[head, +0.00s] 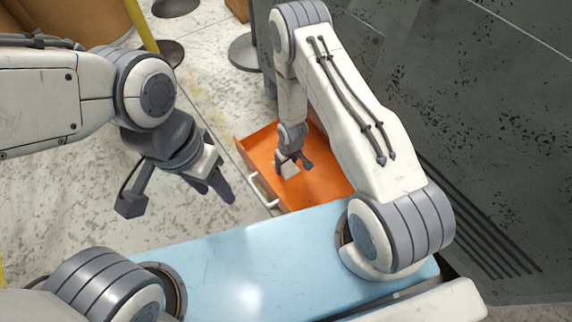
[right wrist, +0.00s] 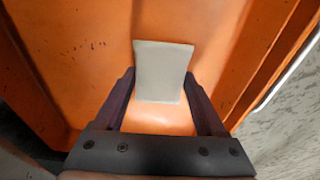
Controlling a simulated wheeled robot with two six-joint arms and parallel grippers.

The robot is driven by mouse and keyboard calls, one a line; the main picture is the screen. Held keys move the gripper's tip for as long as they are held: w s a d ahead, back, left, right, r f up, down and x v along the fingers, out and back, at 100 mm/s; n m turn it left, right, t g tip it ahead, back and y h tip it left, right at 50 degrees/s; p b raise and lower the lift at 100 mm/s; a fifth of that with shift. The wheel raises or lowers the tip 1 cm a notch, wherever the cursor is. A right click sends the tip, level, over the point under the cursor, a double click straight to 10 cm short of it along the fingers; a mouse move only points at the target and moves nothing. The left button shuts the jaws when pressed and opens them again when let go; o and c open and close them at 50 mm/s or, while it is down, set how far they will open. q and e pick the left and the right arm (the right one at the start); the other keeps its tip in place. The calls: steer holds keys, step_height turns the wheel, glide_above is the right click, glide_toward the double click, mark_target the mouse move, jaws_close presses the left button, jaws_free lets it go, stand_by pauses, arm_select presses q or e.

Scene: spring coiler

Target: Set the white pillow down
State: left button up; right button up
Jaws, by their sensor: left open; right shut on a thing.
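The white pillow (head: 290,170) is a small pale block in my right gripper, inside the orange drawer-like tray (head: 325,183). In the right wrist view the pillow (right wrist: 163,70) stands out between the fingertips, with orange surface behind and below it. My right gripper (head: 293,161) is shut on it; the wrist view also shows the gripper's two dark fingers (right wrist: 162,85) on either side. I cannot tell whether the pillow touches the tray floor. My left gripper (head: 177,197) is open and empty, above the floor left of the tray.
A white handle (head: 262,190) is on the tray's left side. A dark speckled metal panel (head: 480,90) stands to the right. A yellow post (head: 142,28) and round grey bases (head: 243,52) stand at the back. Speckled floor (head: 70,200) is clear on the left.

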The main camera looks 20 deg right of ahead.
steer(key=shift+f, duration=0.15)
steer(key=o, duration=1.3)
step_height(320, 180, up, 11)
steer(key=s+p, duration=0.1)
steer(key=p, duration=0.6)
step_height(320, 180, up, 14)
glide_above(289, 167)
steer(key=a, duration=0.5)
steer(key=s+a+r+n, duration=0.1)
steer(key=s+a+r, duration=0.3)
steer(key=r, duration=0.5)
steer(key=s+r+n+g, duration=0.1)
steer(key=s+r+n, duration=0.1)
steer(key=s+r, duration=1.1)
steer(key=s+a, duration=0.1)
steer(key=s, duration=0.3)
steer(key=shift+r+y+p, duration=0.25)
steer(key=shift+y+p, duration=0.05)
steer(key=shift+p, duration=0.05)
steer(key=shift+s, duration=0.1)
